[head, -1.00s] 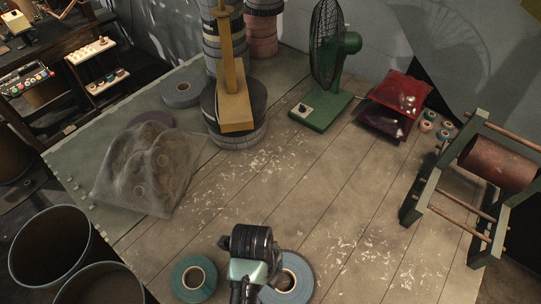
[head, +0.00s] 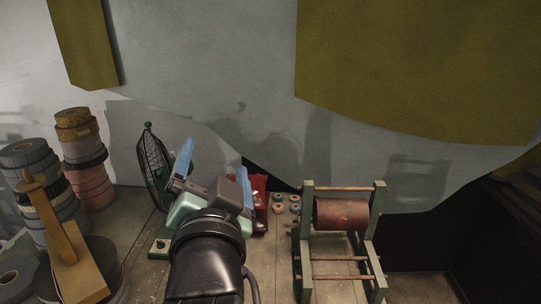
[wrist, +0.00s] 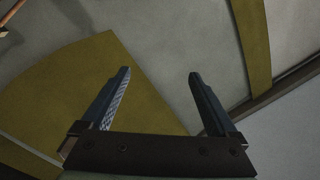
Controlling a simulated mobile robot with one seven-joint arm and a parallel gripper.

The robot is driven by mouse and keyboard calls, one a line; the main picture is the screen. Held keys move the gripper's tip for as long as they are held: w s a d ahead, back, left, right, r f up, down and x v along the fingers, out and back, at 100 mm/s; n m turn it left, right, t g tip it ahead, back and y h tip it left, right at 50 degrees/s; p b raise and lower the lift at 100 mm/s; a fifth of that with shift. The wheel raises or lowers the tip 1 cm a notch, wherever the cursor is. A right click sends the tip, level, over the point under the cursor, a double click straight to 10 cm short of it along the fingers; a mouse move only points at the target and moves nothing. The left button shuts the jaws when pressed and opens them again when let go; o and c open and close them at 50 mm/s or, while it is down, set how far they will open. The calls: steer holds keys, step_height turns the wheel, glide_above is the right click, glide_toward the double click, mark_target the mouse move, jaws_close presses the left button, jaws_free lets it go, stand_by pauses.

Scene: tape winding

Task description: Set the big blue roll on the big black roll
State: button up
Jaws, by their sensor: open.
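My gripper (head: 214,172) is raised in the middle of the head view, its two blue fingers spread apart with nothing between them. In the wrist view, my gripper (wrist: 158,73) is also open and empty, facing grey and olive wall surfaces. A large dark roll (head: 112,268), which looks like the big black roll, lies at the lower left of the head view, partly covered by a yellow wooden piece (head: 72,250) and cut by the frame edge. My gripper is up and to the right of it, well apart. The big blue roll is not in view now.
Tall stacks of rolls (head: 88,165) stand at the left. A green fan (head: 153,165) is just left of my gripper, and a red packet (head: 260,200) is behind it. A green frame with a reddish cylinder (head: 341,214) stands at the right, near several small rolls (head: 279,208).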

steer(key=s+d+r+n+t+h, duration=0.1)
steer(key=s+d+r+n+t, duration=0.1)
steer(key=r, duration=0.5)
steer(key=s+d+r+n+t, duration=0.2)
steer(key=s+d+r+t, duration=0.1)
steer(key=s+r, duration=0.4)
steer(key=s+d+r+n+t+h, duration=0.1)
steer(key=s+r+t, duration=0.3)
steer(key=r, duration=0.5)
steer(key=shift+s+d+r+n+h, duration=0.2)
steer(key=shift+d+n+h, duration=0.15)
steer(key=shift+d, duration=0.5)
